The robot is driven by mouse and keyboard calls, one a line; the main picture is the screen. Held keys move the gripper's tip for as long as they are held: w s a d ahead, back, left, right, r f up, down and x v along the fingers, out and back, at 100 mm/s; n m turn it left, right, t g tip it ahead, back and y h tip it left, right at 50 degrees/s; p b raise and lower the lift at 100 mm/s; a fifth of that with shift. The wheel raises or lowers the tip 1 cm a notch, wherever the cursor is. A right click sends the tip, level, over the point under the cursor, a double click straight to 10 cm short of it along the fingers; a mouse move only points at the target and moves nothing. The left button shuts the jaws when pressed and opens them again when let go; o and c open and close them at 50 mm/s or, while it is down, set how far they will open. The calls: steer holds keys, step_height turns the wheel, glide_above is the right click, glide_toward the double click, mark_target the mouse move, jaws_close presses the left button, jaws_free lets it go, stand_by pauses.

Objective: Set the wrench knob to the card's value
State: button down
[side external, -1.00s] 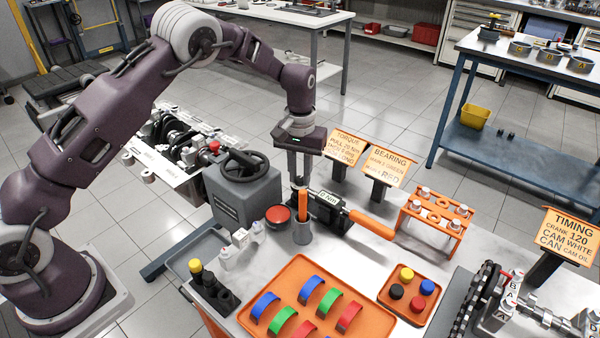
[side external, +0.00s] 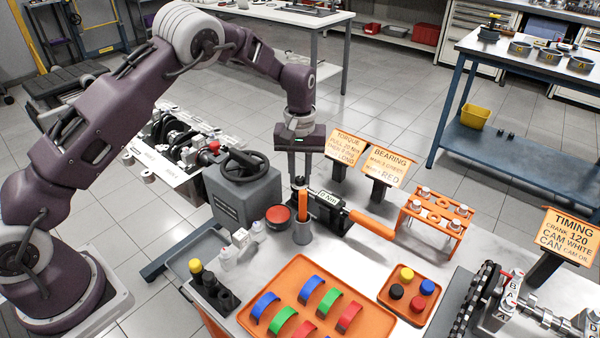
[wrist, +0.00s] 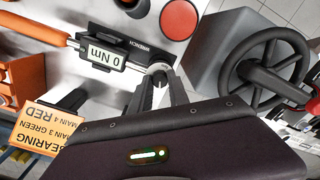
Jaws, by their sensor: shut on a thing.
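The wrench (side external: 333,204) lies on the bench, with a dark body, an orange handle and a white display. In the wrist view its display (wrist: 104,58) reads 0 Nm. The grey round knob (wrist: 160,71) is at the wrench's end away from the handle. My gripper (wrist: 161,82) points down and is shut on the knob, one finger on each side; the fingers partly hide it. My gripper (side external: 299,180) also shows in the side view. The orange torque card (side external: 347,147) stands behind the wrench; its heading reads TORQUE, and its smaller lines are hard to read.
A grey box with a black handwheel (side external: 243,175) stands close left of my gripper. A red button (side external: 278,214) and a cup with an orange tool (side external: 303,206) are in front. The bearing card (side external: 390,166) and an orange rack (side external: 434,215) stand to the right.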

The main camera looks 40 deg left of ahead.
steer(key=c, duration=1.2)
jaws_free()
steer(key=shift+c, duration=0.2)
step_height(320, 180, up, 7)
steer(key=shift+r, duration=0.2)
step_height(320, 180, up, 8)
steer(key=t, duration=0.1)
glide_above(300, 178)
steer(key=s, duration=0.4)
steer(key=s+r+m+t, duration=0.1)
steer(key=s+r+m, duration=0.2)
steer(key=s+r, duration=0.65)
steer(key=s+f+m+t, duration=0.1)
steer(key=s+m+t, duration=0.2)
steer(key=s, duration=1.9)
steer(key=shift+s+a+m+t, duration=0.2)
steer(key=shift+m+t, duration=0.1)
steer(key=shift+m, duration=0.2)
